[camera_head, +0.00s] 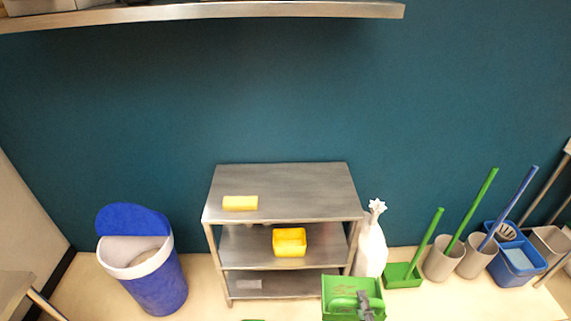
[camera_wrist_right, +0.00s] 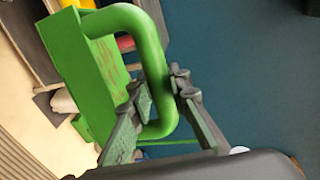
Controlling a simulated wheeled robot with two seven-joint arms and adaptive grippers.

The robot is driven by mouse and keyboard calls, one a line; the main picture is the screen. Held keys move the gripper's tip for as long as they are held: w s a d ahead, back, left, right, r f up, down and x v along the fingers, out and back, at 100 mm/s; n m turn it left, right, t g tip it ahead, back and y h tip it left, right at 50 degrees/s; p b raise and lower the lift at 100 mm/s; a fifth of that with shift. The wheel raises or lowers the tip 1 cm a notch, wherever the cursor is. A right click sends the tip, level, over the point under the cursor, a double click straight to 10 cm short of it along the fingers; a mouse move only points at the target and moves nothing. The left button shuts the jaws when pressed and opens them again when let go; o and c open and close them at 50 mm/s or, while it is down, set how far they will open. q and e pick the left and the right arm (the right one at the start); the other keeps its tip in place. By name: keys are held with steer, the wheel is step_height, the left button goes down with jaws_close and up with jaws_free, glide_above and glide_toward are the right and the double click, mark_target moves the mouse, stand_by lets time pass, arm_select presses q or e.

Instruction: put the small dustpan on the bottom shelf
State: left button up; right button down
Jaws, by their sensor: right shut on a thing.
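The small green dustpan (camera_head: 350,284) is at the lower middle of the head view, in front of the right end of the metal shelf unit. My right gripper (camera_head: 366,305) is shut on its handle. In the right wrist view the dustpan (camera_wrist_right: 85,65) has a thick looped handle, and the gripper fingers (camera_wrist_right: 158,88) are on either side of it. The bottom shelf (camera_head: 295,283) is the lowest of three metal tiers. A small grey flat item (camera_head: 248,284) lies at its left; its middle looks clear. My left gripper is not in view.
A yellow sponge-like block (camera_head: 240,203) lies on the top shelf and a yellow container (camera_head: 290,242) on the middle one. A blue bin (camera_head: 160,286) stands left. A white bag (camera_head: 371,248), a green long-handled pan (camera_head: 402,276) and grey holders (camera_head: 442,262) stand right.

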steer(key=w+r, duration=0.2)
steer(key=w, duration=0.2)
steer(key=s+f, duration=0.3)
steer(key=s, duration=0.6)
steer(key=shift+f, duration=0.2)
steer(key=shift+a, duration=0.1)
